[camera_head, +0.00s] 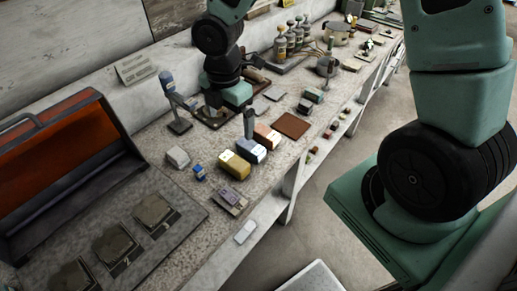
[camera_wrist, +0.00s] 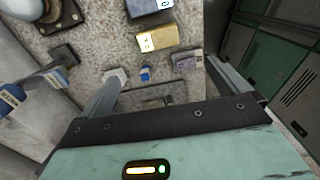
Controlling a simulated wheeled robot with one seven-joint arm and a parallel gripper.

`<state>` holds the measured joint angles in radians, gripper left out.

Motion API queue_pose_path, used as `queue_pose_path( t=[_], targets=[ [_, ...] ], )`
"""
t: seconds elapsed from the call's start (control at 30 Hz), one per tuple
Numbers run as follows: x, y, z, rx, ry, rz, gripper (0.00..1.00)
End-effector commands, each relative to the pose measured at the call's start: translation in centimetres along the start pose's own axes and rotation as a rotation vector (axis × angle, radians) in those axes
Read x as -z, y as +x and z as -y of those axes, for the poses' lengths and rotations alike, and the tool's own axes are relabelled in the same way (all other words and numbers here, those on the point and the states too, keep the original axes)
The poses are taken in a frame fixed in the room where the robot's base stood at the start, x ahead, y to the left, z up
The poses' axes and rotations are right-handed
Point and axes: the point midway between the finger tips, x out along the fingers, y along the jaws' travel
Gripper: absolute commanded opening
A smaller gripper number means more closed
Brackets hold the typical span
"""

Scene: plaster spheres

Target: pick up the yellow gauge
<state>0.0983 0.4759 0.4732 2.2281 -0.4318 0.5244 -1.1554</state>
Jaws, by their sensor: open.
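The yellow gauge (camera_head: 234,165) is a small yellow block with a white face, standing on the speckled bench top. In the wrist view the yellow gauge (camera_wrist: 157,39) lies beyond my fingertips, near the top middle. My gripper (camera_head: 231,116) hangs over the bench behind the gauge in the head view. In the wrist view my gripper (camera_wrist: 162,73) has its two fingers wide apart with nothing held between them. The gauge is apart from both fingers.
A blue block (camera_head: 251,150) and a reddish block (camera_head: 267,136) stand in a row beside the gauge. A small blue item (camera_head: 199,173), a whitish block (camera_head: 178,157) and a grey-purple device (camera_head: 230,200) are close by. An orange-lined case (camera_head: 60,150) stands at left.

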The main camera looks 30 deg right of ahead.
Motion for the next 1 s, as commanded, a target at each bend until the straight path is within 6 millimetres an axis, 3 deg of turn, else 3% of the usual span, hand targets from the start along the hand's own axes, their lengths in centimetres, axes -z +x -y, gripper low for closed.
queue_pose_path(
  t=[0.17, 0.6, 1.0],
  targets=[
    [-0.2, 1.9, -0.2, 0.003, -0.028, -0.001, 1.00],
    [-0.1, 10.6, -0.1, 0.005, -0.025, 0.000, 1.00],
    [0.2, 13.9, -0.2, 0.005, -0.024, 0.000, 1.00]
  ],
)
